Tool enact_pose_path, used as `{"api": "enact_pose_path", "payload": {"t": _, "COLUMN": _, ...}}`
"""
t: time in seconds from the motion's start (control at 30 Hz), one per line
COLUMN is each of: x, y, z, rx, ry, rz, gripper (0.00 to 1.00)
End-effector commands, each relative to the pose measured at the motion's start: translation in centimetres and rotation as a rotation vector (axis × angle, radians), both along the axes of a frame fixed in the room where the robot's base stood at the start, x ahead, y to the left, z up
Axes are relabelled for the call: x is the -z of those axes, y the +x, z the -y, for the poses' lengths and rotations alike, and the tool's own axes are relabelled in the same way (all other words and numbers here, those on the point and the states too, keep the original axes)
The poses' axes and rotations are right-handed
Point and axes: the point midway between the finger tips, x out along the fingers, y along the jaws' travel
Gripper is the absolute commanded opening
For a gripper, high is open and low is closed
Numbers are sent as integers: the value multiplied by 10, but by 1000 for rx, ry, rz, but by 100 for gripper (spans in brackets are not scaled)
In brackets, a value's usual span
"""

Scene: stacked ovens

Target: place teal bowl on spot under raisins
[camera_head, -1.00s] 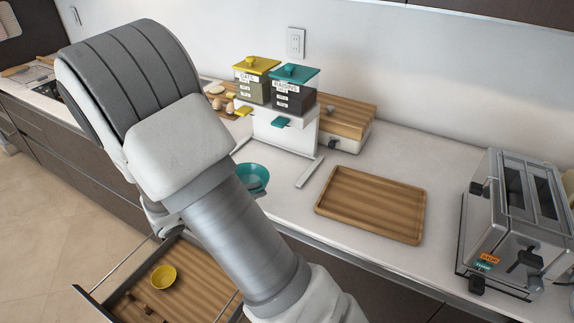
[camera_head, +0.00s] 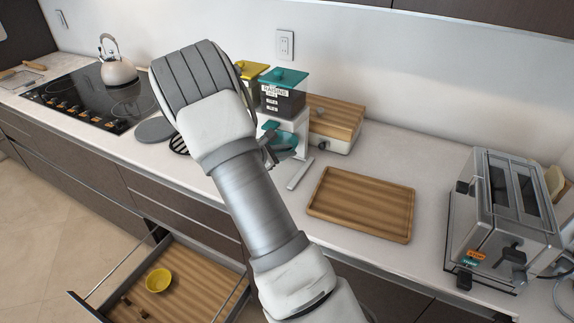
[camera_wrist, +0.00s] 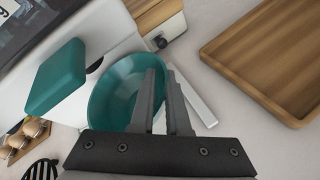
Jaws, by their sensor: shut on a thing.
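The teal bowl (camera_head: 283,144) is at the dispenser stand, below the raisins container. It also shows in the wrist view (camera_wrist: 108,92). My gripper (camera_head: 268,150) is shut on the bowl's near right rim; in the wrist view its fingers (camera_wrist: 160,85) pinch the rim. The raisins container (camera_head: 283,97) is dark with a teal lid and a label, on top of the white stand (camera_head: 302,135). Its teal lever (camera_wrist: 55,78) is large at the left of the wrist view, close to the bowl. Whether the bowl touches the stand's base is not clear.
A yellow-lidded container (camera_head: 250,69) stands left of the raisins, partly behind my arm. A wooden tray (camera_head: 362,203) lies to the right, then a toaster (camera_head: 503,222). An open drawer (camera_head: 205,285) below holds a yellow bowl (camera_head: 159,280).

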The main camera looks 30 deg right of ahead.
Motion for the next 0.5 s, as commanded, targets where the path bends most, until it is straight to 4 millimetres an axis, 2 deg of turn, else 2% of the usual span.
{"api": "enact_pose_path", "payload": {"t": 0.03, "x": 9, "y": 0, "z": -2, "rx": -3, "ry": 0, "rz": -5, "gripper": 0}}
{"api": "enact_pose_path", "payload": {"t": 0.27, "x": 26, "y": 0, "z": -2, "rx": -2, "ry": 0, "rz": -1, "gripper": 0}}
{"api": "enact_pose_path", "payload": {"t": 0.4, "x": 47, "y": -1, "z": -2, "rx": -1, "ry": -1, "rz": -4, "gripper": 0}}
{"api": "enact_pose_path", "payload": {"t": 0.5, "x": 55, "y": 0, "z": 1, "rx": 0, "ry": 0, "rz": -2, "gripper": 0}}
